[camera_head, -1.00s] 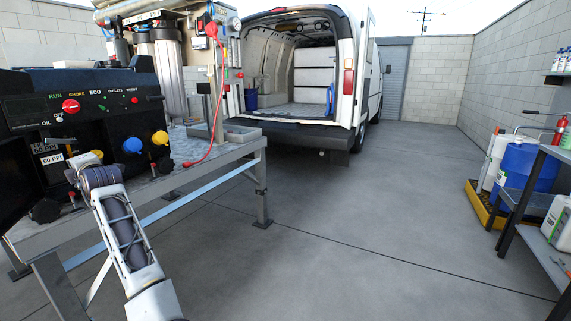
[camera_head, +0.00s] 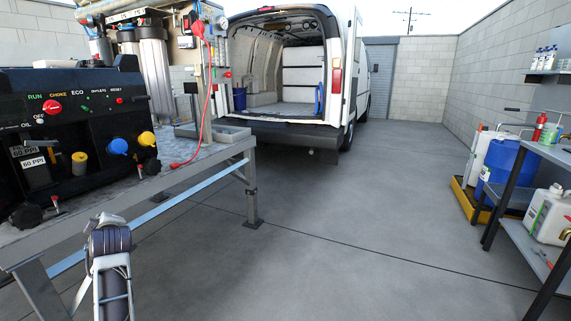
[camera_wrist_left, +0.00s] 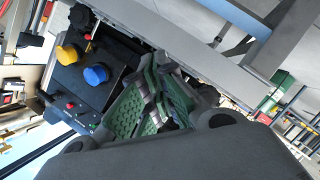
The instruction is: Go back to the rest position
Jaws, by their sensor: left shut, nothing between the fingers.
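My left gripper (camera_head: 106,220) shows low in the head view, in front of the bench's near edge. In the left wrist view its green-padded fingers (camera_wrist_left: 155,98) are shut with nothing held between them. The black control panel (camera_head: 75,125) stands on the bench, beyond the gripper and apart from it. Its blue knob (camera_head: 118,146) and yellow knob (camera_head: 147,138) also show in the left wrist view, the blue one (camera_wrist_left: 96,73) beside the yellow one (camera_wrist_left: 68,54). My right gripper is in neither view.
The metal bench (camera_head: 205,165) fills the left, with filter housings (camera_head: 157,75) and a red hose on it. A white van (camera_head: 290,75) stands open behind. A shelf (camera_head: 520,210) and blue drum (camera_head: 505,165) stand right. The middle floor is clear.

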